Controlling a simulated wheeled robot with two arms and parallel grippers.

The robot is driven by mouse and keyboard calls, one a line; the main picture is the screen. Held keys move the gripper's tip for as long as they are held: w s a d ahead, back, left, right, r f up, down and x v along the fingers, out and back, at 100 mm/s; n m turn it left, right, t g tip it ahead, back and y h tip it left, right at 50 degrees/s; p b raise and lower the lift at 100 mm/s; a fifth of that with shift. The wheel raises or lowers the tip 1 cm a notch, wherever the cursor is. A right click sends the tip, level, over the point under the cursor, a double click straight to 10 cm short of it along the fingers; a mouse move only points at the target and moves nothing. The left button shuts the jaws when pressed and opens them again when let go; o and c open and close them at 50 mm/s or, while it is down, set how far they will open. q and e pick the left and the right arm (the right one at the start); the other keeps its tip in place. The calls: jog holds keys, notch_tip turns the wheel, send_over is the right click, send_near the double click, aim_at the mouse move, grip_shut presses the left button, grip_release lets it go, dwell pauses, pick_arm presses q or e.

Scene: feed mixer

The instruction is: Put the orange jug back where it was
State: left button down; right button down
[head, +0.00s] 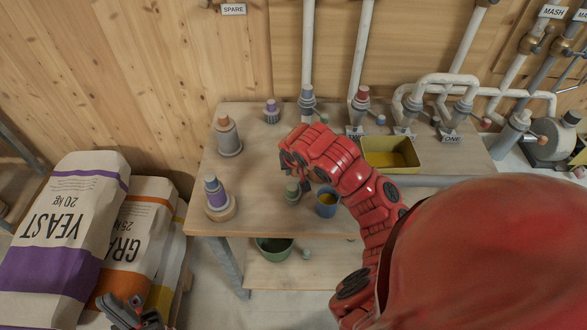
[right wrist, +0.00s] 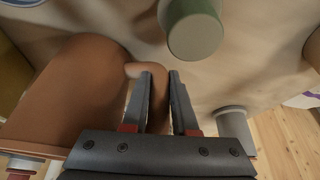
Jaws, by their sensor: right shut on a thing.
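The orange jug (right wrist: 70,95) fills the left of the right wrist view, its brown-orange body close to the fingers. Its curved handle (right wrist: 133,70) reaches to the fingertips. My right gripper (right wrist: 162,85) is shut on the jug. In the head view my red right arm reaches over the table, and its hand (head: 300,155) hides the jug there. I cannot tell whether the jug touches the tabletop. My left gripper (head: 133,315) is at the bottom left edge, in front of the sacks, only partly in view; its opening is unclear.
Near the right hand on the table (head: 255,180) stand a small green-topped item (head: 292,190) and a blue cup (head: 327,205). Bottles (head: 228,138) (head: 217,195) stand left, a yellow bin (head: 390,153) right. A green bowl (head: 273,249) is on the lower shelf.

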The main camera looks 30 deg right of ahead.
jog(key=c, duration=0.7)
grip_release()
jog(key=shift+f, duration=0.1)
